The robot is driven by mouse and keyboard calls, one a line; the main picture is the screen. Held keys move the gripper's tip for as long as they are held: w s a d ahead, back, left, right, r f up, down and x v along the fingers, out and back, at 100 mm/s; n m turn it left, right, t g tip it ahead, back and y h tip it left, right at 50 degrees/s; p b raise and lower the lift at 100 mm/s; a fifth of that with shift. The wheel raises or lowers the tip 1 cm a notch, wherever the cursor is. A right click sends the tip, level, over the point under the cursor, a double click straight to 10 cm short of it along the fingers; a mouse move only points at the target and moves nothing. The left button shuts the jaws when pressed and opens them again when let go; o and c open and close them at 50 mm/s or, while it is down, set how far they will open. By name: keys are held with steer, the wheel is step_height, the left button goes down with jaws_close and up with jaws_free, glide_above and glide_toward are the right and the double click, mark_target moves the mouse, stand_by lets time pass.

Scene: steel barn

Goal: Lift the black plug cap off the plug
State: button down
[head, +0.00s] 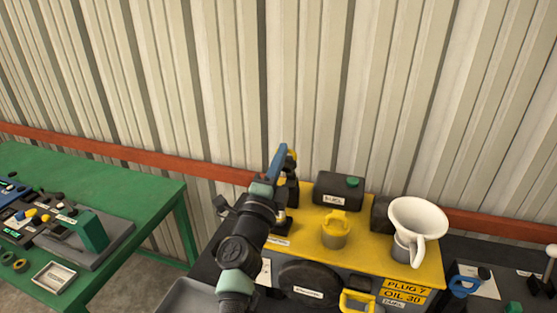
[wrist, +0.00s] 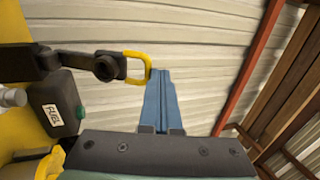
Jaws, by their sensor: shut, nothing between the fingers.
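My gripper (head: 282,150) is shut and empty, its blue fingers pointing up above the back left of a yellow-topped machine (head: 375,240). The wrist view shows the fingers (wrist: 160,75) pressed together. A black part with a yellow loop (wrist: 137,66), which looks like the plug cap, is just left of the fingertips there. The loop's edge is very near the fingertips; I cannot tell whether they touch. In the head view, a black upright part (head: 292,190) with a bit of yellow at its top is partly hidden behind my gripper. The plug itself cannot be made out.
On the machine stand a black fuel can (head: 338,189), a yellow cap (head: 336,230) and a white funnel (head: 419,218). A green bench (head: 120,195) with small parts is at left. A ribbed metal wall (head: 310,80) rises behind.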

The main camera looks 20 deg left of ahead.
steer(key=x, duration=0.2)
steer(key=shift+w+r, duration=0.25)
steer(key=shift+w, duration=0.1)
steer(key=shift+s, duration=0.1)
stand_by(1.1)
